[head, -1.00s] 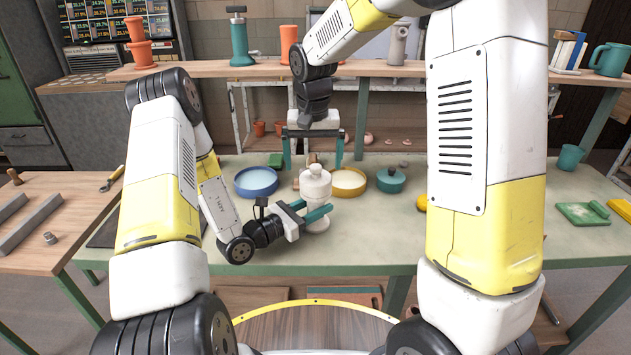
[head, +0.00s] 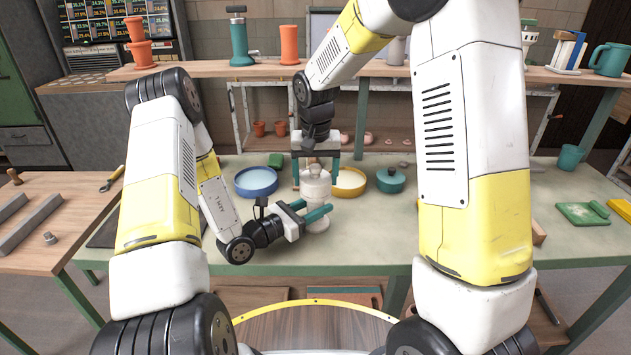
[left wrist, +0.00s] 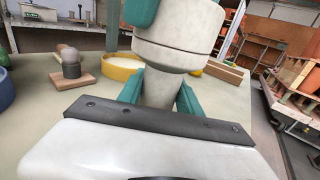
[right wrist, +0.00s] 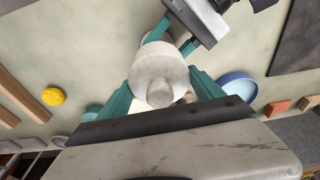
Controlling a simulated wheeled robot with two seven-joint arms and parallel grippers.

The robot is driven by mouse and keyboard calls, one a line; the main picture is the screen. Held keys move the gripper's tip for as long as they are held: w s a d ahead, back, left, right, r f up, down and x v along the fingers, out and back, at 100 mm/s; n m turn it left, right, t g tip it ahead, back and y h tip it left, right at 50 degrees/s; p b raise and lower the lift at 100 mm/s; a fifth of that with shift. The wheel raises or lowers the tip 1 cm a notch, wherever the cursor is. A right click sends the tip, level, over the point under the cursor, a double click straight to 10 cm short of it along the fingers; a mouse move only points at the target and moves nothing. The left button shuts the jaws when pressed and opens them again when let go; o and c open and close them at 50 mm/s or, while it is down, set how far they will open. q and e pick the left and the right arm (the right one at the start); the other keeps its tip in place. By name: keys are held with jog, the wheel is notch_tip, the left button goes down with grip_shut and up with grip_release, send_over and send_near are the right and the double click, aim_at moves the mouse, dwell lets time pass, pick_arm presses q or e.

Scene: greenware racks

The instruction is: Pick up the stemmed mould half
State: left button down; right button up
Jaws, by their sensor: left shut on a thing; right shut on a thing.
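A pale white mould (head: 315,188) stands upright on the green work table (head: 380,235), with a round body, a top knob and a narrower stem below. In the left wrist view a seam runs around its body (left wrist: 178,52), and the halves sit together. My left gripper (head: 317,214) comes from the left, its teal fingers shut around the stem (left wrist: 158,90). My right gripper (head: 315,178) points down from above, its teal fingers shut on either side of the upper half (right wrist: 160,80). The foot is partly hidden by the left fingers.
A wooden block with a grey knob (left wrist: 70,65) shows in the left wrist view. The table front is clear.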

aim_at(315, 165)
pick_arm(q)
jog(key=shift+f, duration=0.25)
pick_arm(e)
jog(key=shift+c, duration=1)
pick_arm(q)
jog(key=shift+s, duration=0.1)
pick_arm(e)
notch_tip(315, 165, up, 10)
jog(key=shift+r, duration=0.1)
pick_arm(q)
jog(key=shift+r, duration=0.35)
pick_arm(e)
jog(key=shift+w+a, duration=0.1)
jog(key=shift+a, duration=0.1)
pick_arm(q)
jog(key=shift+r, duration=0.1)
pick_arm(e)
jog(key=w+a+r, duration=0.2)
jog(key=a+r, duration=0.1)
jog(key=a, duration=0.3)
jog(key=shift+w+r, duration=0.35)
jog(key=shift+r, duration=0.05)
